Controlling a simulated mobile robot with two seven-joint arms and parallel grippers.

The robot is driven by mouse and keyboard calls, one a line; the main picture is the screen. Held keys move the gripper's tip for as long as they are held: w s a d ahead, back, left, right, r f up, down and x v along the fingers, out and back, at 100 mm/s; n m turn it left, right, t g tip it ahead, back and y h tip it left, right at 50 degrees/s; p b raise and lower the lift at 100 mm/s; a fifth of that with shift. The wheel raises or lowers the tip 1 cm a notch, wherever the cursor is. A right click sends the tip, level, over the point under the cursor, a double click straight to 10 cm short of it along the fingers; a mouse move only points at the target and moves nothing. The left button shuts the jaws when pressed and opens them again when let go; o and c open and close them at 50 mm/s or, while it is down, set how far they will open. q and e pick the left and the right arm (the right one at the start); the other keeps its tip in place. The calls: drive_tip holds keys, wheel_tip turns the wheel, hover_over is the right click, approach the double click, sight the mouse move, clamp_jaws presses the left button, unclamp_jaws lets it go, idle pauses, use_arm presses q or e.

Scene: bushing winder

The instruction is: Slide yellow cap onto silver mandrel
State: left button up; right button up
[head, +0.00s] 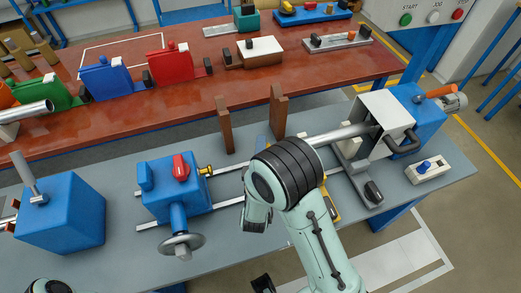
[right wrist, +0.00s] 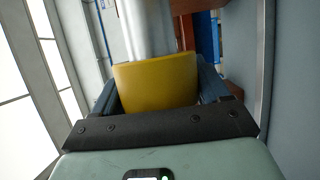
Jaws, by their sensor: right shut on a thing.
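The cap is hidden behind my wrist in the head view. In the right wrist view the silver mandrel (right wrist: 146,28) stands directly beyond the cap, in line with it. I cannot tell whether it touches or enters the cap. My left gripper is out of view.
A blue tailstock (head: 160,205) with a red lever and handwheel stands left of my wrist on the grey bench (head: 120,270). Two brown uprights (head: 225,125) stand behind. A blue box (head: 60,225) is at left. A red table (head: 130,118) holds coloured fixtures.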

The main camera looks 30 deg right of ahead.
drive_tip(key=shift+d, duration=0.25)
drive_tip(key=shift+s+d, duration=0.2)
drive_tip(key=shift+d, duration=0.3)
idle(0.3)
drive_tip(key=o, duration=1.2)
drive_tip(key=shift+c, duration=0.2)
